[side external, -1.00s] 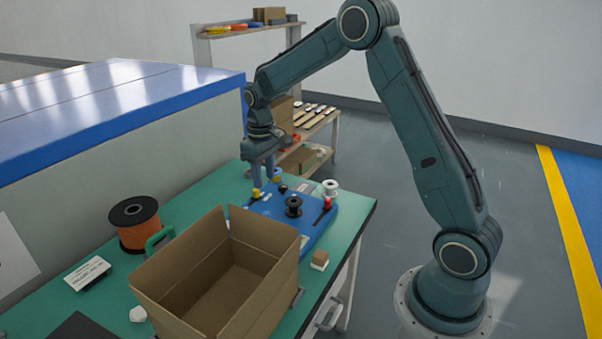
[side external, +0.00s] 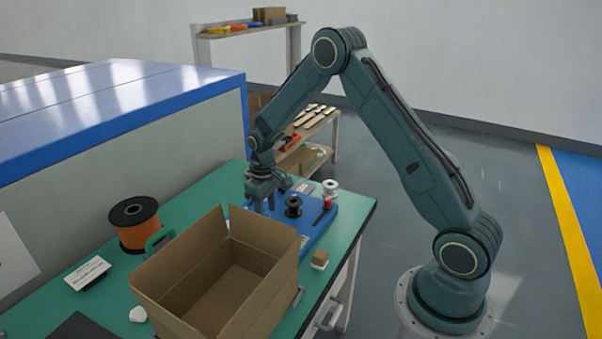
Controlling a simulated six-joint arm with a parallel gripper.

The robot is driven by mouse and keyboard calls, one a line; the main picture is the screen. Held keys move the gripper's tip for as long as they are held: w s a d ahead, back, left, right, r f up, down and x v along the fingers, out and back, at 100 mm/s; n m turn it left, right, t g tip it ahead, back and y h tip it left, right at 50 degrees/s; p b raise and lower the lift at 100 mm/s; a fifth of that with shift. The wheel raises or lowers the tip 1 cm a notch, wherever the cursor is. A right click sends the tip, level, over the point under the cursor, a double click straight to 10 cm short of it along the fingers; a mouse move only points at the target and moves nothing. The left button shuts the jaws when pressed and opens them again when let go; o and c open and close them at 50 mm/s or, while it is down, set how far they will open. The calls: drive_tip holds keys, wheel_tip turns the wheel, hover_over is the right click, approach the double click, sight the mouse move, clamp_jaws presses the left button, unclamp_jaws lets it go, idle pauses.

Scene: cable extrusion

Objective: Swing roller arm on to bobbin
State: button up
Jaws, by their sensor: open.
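A blue base plate (side external: 322,228) lies on the green bench, behind the cardboard box. A black bobbin (side external: 293,207) stands upright on it. A red knob (side external: 328,202) stands at the right of the plate, at the end of a black strip. I cannot tell for certain which part is the roller arm; the left of the plate is hidden behind my gripper. My gripper (side external: 264,209) points down over the plate, left of the bobbin and apart from it. Its fingers are open, and I see nothing held. The fingertips are partly hidden by the box flap.
An open cardboard box (side external: 165,290) stands in front of the plate. A spool of orange cable (side external: 135,224) is at the left. A white spool (side external: 330,187) stands at the plate's far right, and a small brown-and-white block (side external: 320,260) near the bench edge.

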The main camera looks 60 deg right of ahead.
drive_tip(key=shift+f, duration=1.45)
drive_tip(key=shift+c, duration=0.4)
clamp_jaws()
